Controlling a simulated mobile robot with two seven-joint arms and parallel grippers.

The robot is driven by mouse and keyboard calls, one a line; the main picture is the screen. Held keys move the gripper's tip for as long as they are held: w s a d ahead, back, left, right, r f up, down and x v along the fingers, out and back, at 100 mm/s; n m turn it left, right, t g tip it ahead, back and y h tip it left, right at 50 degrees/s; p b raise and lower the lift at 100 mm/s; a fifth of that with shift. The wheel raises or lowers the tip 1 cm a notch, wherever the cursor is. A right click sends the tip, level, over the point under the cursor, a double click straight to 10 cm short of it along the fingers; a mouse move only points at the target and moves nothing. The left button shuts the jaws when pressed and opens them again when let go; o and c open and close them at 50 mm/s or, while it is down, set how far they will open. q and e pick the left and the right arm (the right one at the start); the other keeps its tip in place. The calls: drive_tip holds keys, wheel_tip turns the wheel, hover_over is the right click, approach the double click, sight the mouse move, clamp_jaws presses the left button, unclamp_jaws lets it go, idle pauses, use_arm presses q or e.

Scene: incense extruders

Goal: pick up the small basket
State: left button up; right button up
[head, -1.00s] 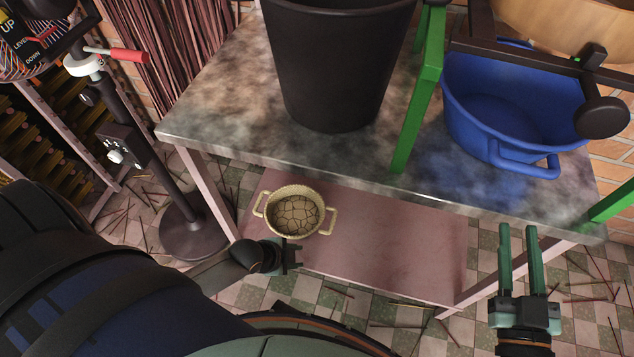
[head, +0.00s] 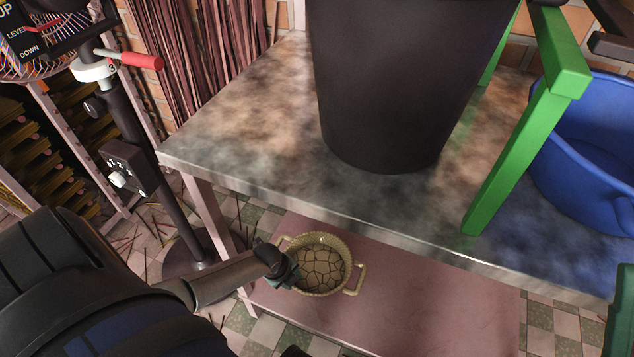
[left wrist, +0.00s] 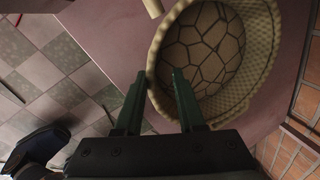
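The small basket (head: 335,287) is a round, cream woven bowl with a handle on each side and a cracked-pattern inside. It sits upright on the pink lower shelf under the table. My left gripper (head: 290,268) is at its left rim, covering part of the left handle. In the left wrist view my left gripper (left wrist: 158,77) has its fingers apart, one outside the basket (left wrist: 205,45) and one overlapping its rim. I cannot tell whether they touch it. A green finger of my right gripper (head: 619,310) shows at the right edge; the rest is cut off.
The stone-topped table (head: 250,130) overhangs the back of the pink shelf (head: 430,310). A black bucket (head: 405,80), a green frame (head: 520,130) and a blue tub (head: 595,150) stand on it. A dark control stand (head: 150,190) is at left. The shelf right of the basket is clear.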

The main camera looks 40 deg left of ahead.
use_arm(q)
drive_tip(key=b+x, duration=0.3)
drive_tip(key=x, duration=0.2)
drive_tip(key=shift+s+a, duration=0.1)
drive_tip(key=shift+s, duration=0.1)
drive_tip(key=shift+w+f+b, duration=0.15)
drive_tip(key=shift+f+b, duration=0.3)
drive_tip(key=shift+b, duration=0.05)
clamp_jaws()
drive_tip(key=shift+w+r, duration=0.1)
idle(0.8)
